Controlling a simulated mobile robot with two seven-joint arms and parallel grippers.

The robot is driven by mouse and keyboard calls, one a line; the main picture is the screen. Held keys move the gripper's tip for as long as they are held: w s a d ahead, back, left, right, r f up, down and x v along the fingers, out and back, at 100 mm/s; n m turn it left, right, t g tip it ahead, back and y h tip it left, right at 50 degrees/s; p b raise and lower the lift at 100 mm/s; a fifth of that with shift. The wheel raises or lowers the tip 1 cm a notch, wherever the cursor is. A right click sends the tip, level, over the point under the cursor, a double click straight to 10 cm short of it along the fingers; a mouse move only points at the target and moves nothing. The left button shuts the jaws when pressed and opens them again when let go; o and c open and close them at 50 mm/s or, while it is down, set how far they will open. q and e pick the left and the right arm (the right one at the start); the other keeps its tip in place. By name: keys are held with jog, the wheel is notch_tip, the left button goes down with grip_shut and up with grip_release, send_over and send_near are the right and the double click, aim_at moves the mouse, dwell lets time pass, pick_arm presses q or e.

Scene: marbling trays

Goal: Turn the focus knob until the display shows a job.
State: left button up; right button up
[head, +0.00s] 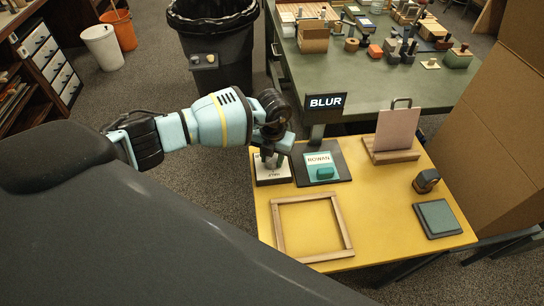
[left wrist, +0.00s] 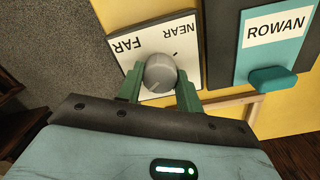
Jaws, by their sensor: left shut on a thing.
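The focus knob (left wrist: 160,73) is a grey round knob on a white plate (left wrist: 183,24) marked NEAR and FAR. The plate also shows in the head view (head: 273,178) at the yellow table's back left corner. My left gripper (left wrist: 160,82) is shut on the knob, with a green finger on each side of it. In the head view my left gripper (head: 270,156) hides most of the knob. The display (head: 325,102) is a black sign reading BLUR in white. My right gripper is not in view.
A wooden frame (head: 345,226) lies in front. A card stand (head: 393,157), a dark stamp (head: 426,180) and a green pad (head: 437,218) are on the right.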

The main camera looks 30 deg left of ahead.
pick_arm(q)
jog(key=m, duration=0.6)
jog(key=shift+m, duration=0.3)
jog(key=m, duration=0.4)
jog(key=shift+b, duration=0.35)
jog(key=shift+m, duration=1.1)
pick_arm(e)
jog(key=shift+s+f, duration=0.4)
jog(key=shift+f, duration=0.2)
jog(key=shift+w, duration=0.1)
pick_arm(q)
jog(key=o, duration=1)
